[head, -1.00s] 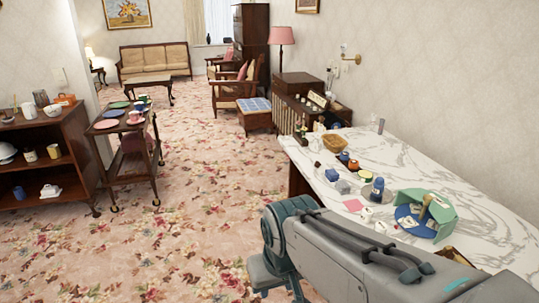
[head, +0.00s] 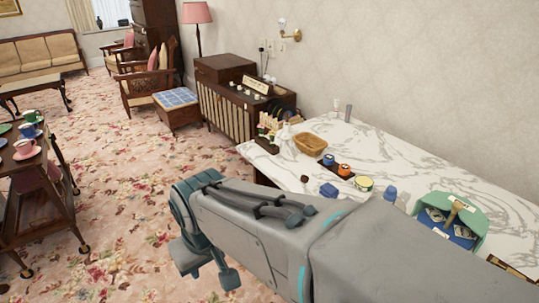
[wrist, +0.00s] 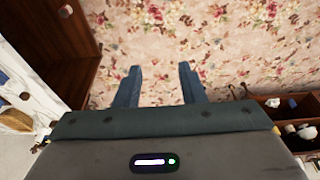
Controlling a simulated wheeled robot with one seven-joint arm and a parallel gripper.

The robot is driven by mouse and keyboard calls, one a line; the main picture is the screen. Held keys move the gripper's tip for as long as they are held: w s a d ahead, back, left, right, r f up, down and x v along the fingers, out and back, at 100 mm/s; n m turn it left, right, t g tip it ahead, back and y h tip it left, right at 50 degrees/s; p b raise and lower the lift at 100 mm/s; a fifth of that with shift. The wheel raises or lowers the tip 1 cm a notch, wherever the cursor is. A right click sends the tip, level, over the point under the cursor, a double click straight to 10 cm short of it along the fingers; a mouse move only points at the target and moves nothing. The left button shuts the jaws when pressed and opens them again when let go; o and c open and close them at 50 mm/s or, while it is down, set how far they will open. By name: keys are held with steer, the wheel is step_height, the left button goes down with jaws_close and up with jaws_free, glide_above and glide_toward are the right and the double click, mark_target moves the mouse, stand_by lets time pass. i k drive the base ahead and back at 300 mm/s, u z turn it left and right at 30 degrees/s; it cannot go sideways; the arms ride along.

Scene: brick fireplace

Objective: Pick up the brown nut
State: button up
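A small brown round thing, which looks like the brown nut (head: 304,179), lies on the white marble counter (head: 385,147), near its front edge and just beyond my arm. A small dark spot, perhaps the same nut (wrist: 24,96), shows at the left edge of the wrist view. My gripper (head: 207,268) hangs over the carpet in front of the counter, apart from the nut. In the wrist view my gripper (wrist: 160,72) has its two fingers spread, with only carpet between them.
A wicker basket (head: 310,144), a dark tray with orange and dark cups (head: 344,169), a yellow-green tin (head: 364,183), a blue block (head: 328,190) and a green hexagonal box (head: 470,210) stand on the counter. A wooden cart (head: 50,205) stands left. Carpet between is clear.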

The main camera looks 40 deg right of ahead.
mark_target(305, 180)
steer(key=z, duration=0.7)
steer(key=i, duration=0.9)
steer(key=z, duration=0.65)
